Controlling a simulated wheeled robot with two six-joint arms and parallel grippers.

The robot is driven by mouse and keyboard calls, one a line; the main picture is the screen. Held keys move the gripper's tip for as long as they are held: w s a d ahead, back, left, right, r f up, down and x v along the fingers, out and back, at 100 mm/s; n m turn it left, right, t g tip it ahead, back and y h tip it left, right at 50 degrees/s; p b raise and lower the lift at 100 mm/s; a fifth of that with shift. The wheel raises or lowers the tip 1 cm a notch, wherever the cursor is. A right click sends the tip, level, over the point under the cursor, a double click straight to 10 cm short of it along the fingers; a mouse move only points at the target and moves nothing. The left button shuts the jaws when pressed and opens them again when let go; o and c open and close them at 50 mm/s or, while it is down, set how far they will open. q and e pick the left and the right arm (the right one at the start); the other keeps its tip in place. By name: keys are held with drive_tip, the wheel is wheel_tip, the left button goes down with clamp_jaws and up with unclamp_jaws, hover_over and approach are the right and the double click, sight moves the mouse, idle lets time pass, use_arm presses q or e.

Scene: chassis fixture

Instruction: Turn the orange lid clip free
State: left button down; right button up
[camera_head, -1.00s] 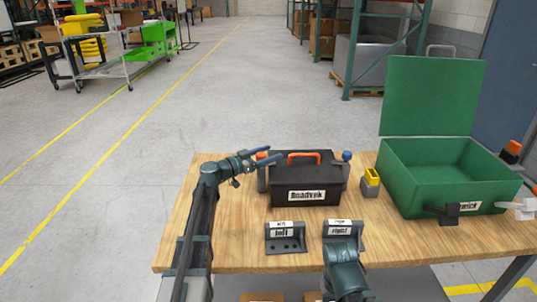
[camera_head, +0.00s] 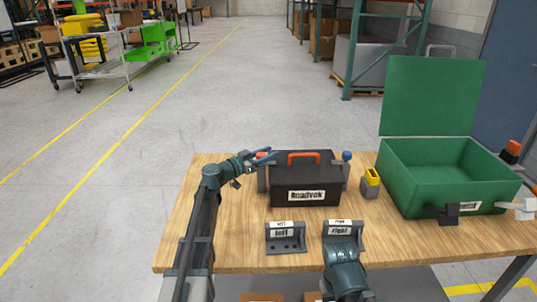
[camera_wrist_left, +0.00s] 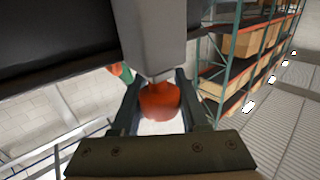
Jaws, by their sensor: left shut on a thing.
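A black box labelled "Roadvok" (camera_head: 305,180) with an orange handle (camera_head: 304,155) stands on the table. My left gripper (camera_head: 266,157) is at the box's left end, near its upper edge. In the left wrist view the left gripper (camera_wrist_left: 160,108) is shut on the orange clip (camera_wrist_left: 159,101), which sits between its two fingers under a grey post (camera_wrist_left: 153,35). In the head view the clip is mostly hidden by the gripper. A blue knob (camera_head: 347,156) sits on the box's right side. My right arm shows at the bottom; its gripper is not clearly visible.
Two grey brackets labelled "left" (camera_head: 285,240) and "right" (camera_head: 344,232) stand in front of the box. A yellow and grey block (camera_head: 370,183) is right of it. An open green case (camera_head: 440,185) fills the table's right. The table's left front (camera_head: 235,240) is clear.

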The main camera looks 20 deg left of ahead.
use_arm(q)
drive_tip(key=shift+w+a+n+t+y, duration=0.1)
drive_tip(key=shift+a+n+t+y, duration=0.35)
drive_tip(key=shift+n+y, duration=1.8)
drive_tip(key=shift+w+a+n+t+y, duration=0.1)
drive_tip(key=shift+a+n+t+y, duration=0.35)
drive_tip(key=shift+n+y, duration=1.8)
drive_tip(key=shift+w+a+n+t+y, duration=0.1)
drive_tip(key=shift+a+n+t+y, duration=0.6)
drive_tip(key=shift+y, duration=2.9)
drive_tip(key=shift+s+d+n+g+y, duration=0.1)
drive_tip(key=shift+d+n+g+y, duration=0.05)
drive_tip(key=shift+n+g+y, duration=0.2)
drive_tip(key=shift+c, duration=2.1)
unclamp_jaws()
drive_tip(key=shift+s, duration=0.1)
